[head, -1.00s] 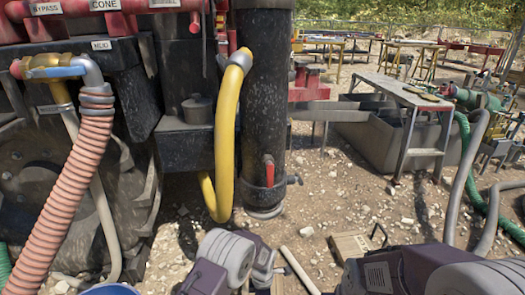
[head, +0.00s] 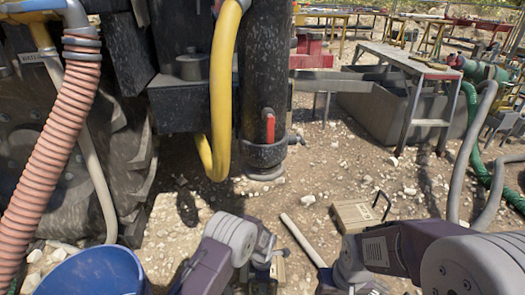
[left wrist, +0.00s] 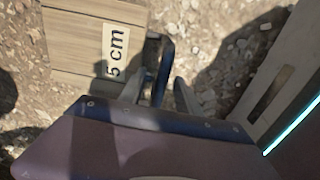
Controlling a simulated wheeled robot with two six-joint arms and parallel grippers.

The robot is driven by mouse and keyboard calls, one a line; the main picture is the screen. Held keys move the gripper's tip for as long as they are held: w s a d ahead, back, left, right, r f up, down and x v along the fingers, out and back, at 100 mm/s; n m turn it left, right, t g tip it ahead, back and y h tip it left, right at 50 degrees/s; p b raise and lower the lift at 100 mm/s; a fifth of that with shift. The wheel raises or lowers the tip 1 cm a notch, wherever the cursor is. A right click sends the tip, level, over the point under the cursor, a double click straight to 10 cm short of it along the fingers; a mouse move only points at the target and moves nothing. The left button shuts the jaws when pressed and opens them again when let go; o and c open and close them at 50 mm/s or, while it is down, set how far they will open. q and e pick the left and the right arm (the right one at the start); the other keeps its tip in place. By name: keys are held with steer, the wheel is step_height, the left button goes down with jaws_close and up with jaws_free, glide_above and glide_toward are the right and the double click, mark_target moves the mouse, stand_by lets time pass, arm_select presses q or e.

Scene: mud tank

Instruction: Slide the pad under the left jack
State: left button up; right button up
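The left jack seems to be the dark column (head: 265,95) with a red handle, its round foot on the gravel. A wooden pad (left wrist: 75,45) labelled "5 cm" lies at the upper left of the left wrist view, with a dark loop handle (left wrist: 165,65). My left gripper (left wrist: 160,92) has its fingers apart, one on each side of the handle. In the head view the left gripper (head: 268,272) is low in the middle, and its arm mostly hides what lies under it. My right gripper (head: 345,284) is at the bottom edge, its fingers not clear.
Another wooden pad (head: 353,214) with a black handle lies on the gravel right of the jack. A pale pipe (head: 303,240) lies between the arms. A blue bucket (head: 95,272) is at lower left; a yellow hose (head: 222,90) hangs beside the jack. A grey bench (head: 405,65) stands farther right.

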arm_select(q)
jaws_close()
jaws_free()
steer(key=shift+w+r, duration=0.1)
steer(key=shift+o, duration=2)
step_height(320, 180, up, 10)
steer(key=p, duration=0.9)
steer(key=shift+r, duration=0.1)
